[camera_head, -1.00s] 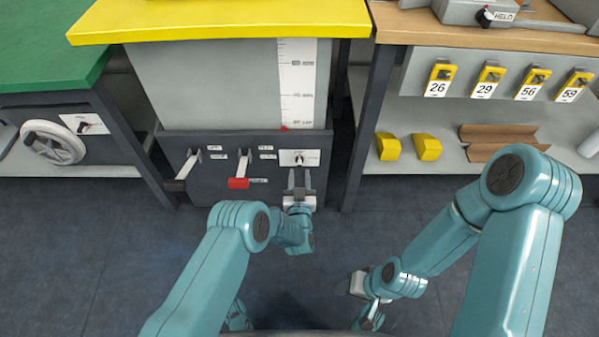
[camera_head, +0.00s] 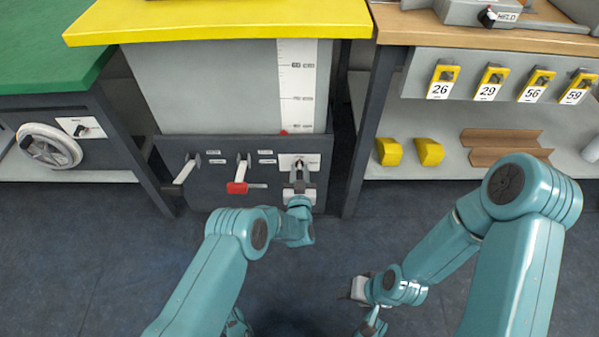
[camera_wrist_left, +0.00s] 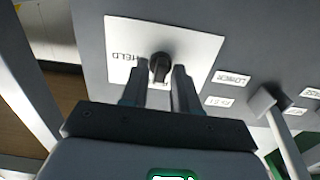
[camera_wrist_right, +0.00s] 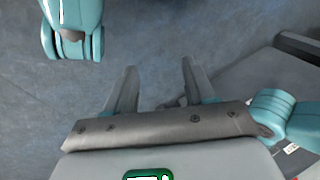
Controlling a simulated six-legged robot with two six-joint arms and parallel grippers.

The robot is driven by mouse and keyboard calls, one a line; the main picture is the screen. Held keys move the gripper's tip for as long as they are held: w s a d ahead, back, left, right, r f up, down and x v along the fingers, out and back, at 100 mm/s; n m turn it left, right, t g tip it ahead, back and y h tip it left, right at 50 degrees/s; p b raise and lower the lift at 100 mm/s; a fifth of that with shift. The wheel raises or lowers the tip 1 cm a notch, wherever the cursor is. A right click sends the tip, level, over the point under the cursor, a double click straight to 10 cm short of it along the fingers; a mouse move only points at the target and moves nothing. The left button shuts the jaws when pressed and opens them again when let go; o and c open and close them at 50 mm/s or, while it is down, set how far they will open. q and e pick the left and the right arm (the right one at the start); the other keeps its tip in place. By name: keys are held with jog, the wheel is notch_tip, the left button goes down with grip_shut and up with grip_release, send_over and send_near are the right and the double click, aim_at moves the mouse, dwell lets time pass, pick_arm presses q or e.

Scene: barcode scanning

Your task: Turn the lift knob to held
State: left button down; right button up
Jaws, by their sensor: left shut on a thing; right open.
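The lift knob is a small black knob (camera_wrist_left: 160,66) on a white plate (camera_head: 287,160) at the right of the grey lift panel. The plate also shows in the left wrist view (camera_wrist_left: 200,45), with the word HELD on it to the left of the knob. My left gripper (camera_head: 299,172) is at the panel, its fingers (camera_wrist_left: 160,80) on both sides of the knob and shut on it. The fingers partly hide the knob in the head view. My right gripper (camera_wrist_right: 154,80) is open and empty, low over the floor, away from the panel.
A red-ended lever (camera_head: 237,187) and a black-ended lever (camera_head: 176,187) stick out of the panel to the left. The yellow lift top (camera_head: 220,22) overhangs above. A wooden-topped bench (camera_head: 480,32) stands to the right. The floor in front is clear.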

pick_arm(q)
jog(key=shift+f, duration=0.1)
pick_arm(e)
jog(key=shift+f, duration=0.1)
pick_arm(q)
jog(key=m+b, duration=0.1)
jog(key=m, duration=0.2)
jog(key=shift+f+m, duration=0.1)
jog(key=shift+m, duration=0.3)
jog(key=m+b, duration=0.2)
jog(key=m, duration=0.3)
jog(key=shift+d, duration=0.1)
jog(key=m+b, duration=0.1)
jog(key=m, duration=0.3)
jog(key=shift+s+f+m, duration=0.1)
jog(key=shift+m, duration=2.3)
pick_arm(e)
jog(key=shift+t, duration=0.6)
jog(key=shift+w+d+f, duration=0.15)
jog(key=shift+w+f, duration=0.65)
jog(key=shift+f, duration=0.25)
jog(key=shift+w+d+f, duration=0.15)
jog(key=shift+w+f, duration=0.65)
jog(key=shift+f, duration=0.25)
pick_arm(q)
jog(key=c, duration=1.2)
grip_release()
jog(key=shift+o, duration=0.2)
